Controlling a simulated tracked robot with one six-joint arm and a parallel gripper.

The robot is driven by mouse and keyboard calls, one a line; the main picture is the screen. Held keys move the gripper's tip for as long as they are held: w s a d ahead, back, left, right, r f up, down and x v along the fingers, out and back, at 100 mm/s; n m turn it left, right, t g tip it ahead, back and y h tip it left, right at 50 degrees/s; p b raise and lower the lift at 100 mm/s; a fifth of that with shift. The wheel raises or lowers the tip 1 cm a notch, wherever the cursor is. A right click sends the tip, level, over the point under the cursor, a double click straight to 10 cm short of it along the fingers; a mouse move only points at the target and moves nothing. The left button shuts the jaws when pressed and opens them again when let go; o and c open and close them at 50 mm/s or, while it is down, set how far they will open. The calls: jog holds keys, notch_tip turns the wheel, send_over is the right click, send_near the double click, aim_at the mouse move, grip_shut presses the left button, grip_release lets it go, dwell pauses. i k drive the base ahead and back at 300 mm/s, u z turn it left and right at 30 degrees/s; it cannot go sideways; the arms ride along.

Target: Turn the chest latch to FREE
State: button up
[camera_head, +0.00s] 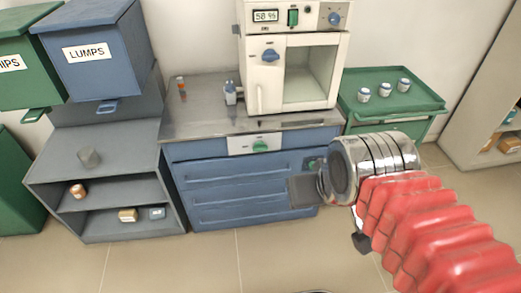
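The blue drawer chest (235,187) stands under the steel worktop. A white plate on its upper front bears a green knob (260,146), which looks like the chest latch. The small markings on the plate are too small to read, so I cannot tell its setting. A second, dark green knob (312,163) shows at the chest's upper right, beside my wrist. My gripper (303,191) is in front of the chest's lower right, below and right of the plate, apart from the latch. Its fingers show as a dark grey block; any gap between them is hidden.
A white furnace (262,87) stands on the worktop (200,118). A green tray (400,103) with white jars is at right. Grey shelves (120,160) and blue and green bins stand at left. The floor before the chest is mostly clear.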

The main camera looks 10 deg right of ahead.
aim_at(259, 145)
jog(key=u, duration=0.55)
jog(key=k, duration=1.35)
jog(key=u, duration=0.95)
jog(key=i, duration=1.3)
jog(key=z, duration=0.4)
jog(key=i, duration=0.65)
jog(key=z, duration=0.55)
